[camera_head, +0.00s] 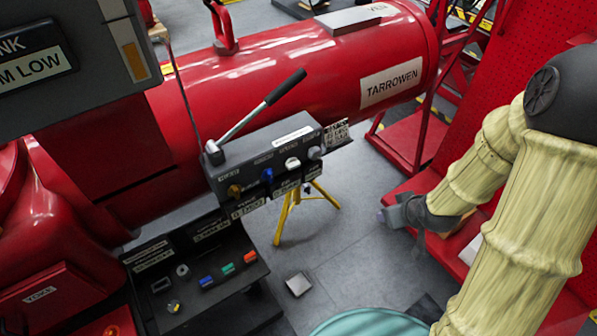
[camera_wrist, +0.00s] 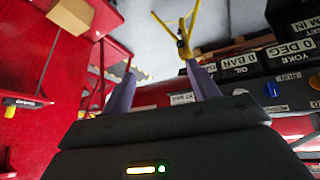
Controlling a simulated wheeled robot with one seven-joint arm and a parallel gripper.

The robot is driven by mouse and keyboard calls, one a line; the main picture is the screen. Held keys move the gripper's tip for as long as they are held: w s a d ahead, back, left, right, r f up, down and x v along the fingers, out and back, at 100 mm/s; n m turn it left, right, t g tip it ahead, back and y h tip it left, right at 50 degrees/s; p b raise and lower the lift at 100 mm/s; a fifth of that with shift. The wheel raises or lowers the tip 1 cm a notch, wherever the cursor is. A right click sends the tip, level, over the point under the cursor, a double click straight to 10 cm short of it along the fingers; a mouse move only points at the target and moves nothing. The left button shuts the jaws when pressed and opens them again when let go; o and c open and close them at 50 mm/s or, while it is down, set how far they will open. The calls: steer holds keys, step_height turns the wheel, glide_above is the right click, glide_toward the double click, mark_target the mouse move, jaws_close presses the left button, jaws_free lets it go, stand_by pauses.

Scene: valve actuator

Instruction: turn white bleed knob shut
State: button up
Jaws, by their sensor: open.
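The white bleed knob (camera_head: 293,163) is on the front face of a dark grey valve block (camera_head: 262,158) in the head view. It sits between a blue knob (camera_head: 267,175) and a grey knob (camera_head: 314,152). My gripper (camera_head: 384,215) is open and empty, to the right of the block and well apart from it, with fingers pointing left. In the wrist view my two fingers (camera_wrist: 163,88) stand apart with nothing between them. A blue knob or button (camera_wrist: 272,90) shows at the right there; I cannot clearly pick out the white knob.
A black-handled lever (camera_head: 262,107) rises from the block's top. A yellow tripod (camera_head: 296,208) stands below. A button panel (camera_head: 194,270) is in front at left. A big red cylinder (camera_head: 290,70) lies behind. A teal round surface (camera_head: 368,324) is at the bottom. Open floor separates gripper and block.

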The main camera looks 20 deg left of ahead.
steer(key=s+a+f+n+t+y+b, duration=0.1)
steer(key=a+f+n+t+y+b, duration=0.1)
steer(key=a+y, duration=0.9)
steer(key=a+f+t+b, duration=0.1)
steer(key=a+f+t, duration=0.1)
steer(key=a+t, duration=0.1)
steer(key=shift+a+f+t, duration=0.35)
steer(key=shift+t, duration=0.05)
steer(key=shift+a+f+n+y+b, duration=0.1)
steer(key=shift+n+y+b, duration=0.2)
steer(key=b, duration=0.8)
glide_toward(295, 166)
steer(key=p+x, duration=0.2)
steer(key=x, duration=0.6)
steer(key=shift+w+a, duration=0.15)
steer(key=shift+w, duration=0.05)
steer(key=shift+c, duration=0.2)
